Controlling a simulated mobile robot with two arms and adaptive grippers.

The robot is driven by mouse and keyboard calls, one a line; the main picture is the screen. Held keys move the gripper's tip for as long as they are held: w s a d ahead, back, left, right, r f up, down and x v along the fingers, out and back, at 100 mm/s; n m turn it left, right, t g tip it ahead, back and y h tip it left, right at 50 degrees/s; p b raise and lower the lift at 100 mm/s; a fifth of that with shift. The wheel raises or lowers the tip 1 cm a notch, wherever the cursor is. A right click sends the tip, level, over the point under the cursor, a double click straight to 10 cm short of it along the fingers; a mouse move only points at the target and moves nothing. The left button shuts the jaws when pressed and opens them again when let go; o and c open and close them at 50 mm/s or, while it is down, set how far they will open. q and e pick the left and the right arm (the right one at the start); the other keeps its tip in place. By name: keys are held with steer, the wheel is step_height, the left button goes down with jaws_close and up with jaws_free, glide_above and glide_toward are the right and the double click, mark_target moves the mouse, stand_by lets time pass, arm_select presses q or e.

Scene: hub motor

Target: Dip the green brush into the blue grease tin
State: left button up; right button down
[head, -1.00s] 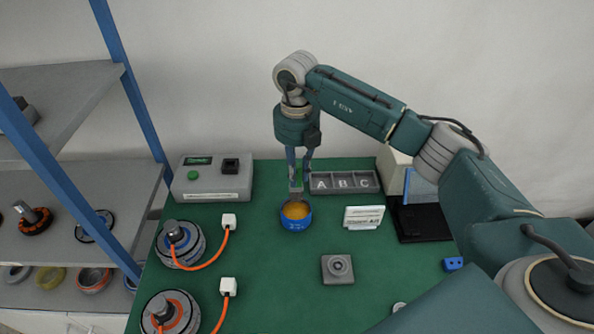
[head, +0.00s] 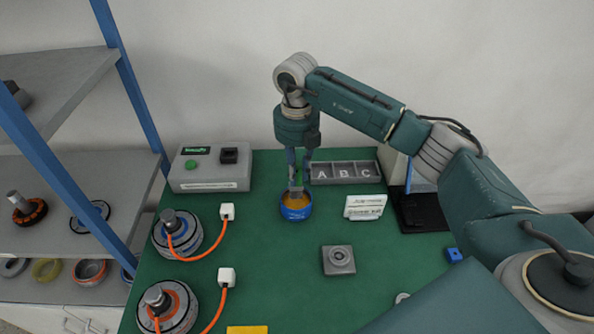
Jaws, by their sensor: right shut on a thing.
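The blue grease tin (head: 296,213) stands on the green table mat, with orange-yellow grease inside. My right gripper (head: 297,183) points straight down over the tin, its fingers shut on the green brush. The brush is mostly hidden between the fingers. Its greyish lower end (head: 295,194) is at the tin's mouth, over the back part of the grease. I cannot tell exactly how deep the tip sits. My left gripper is not in view.
A tray marked A, B, C (head: 345,173) lies right behind the gripper. A white sign (head: 364,206) and a grey block (head: 338,260) stand to the right. Two motors (head: 178,236) with orange cables and a grey tester box (head: 210,168) are at the left.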

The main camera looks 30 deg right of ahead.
steer(key=shift+f+b, duration=0.55)
steer(key=shift+f, duration=0.4)
steer(key=shift+f+b, duration=1)
steer(key=shift+f, duration=0.55)
steer(key=shift+r, duration=0.1)
steer(key=shift+r+p, duration=2.9)
steer(key=shift+r, duration=1.3)
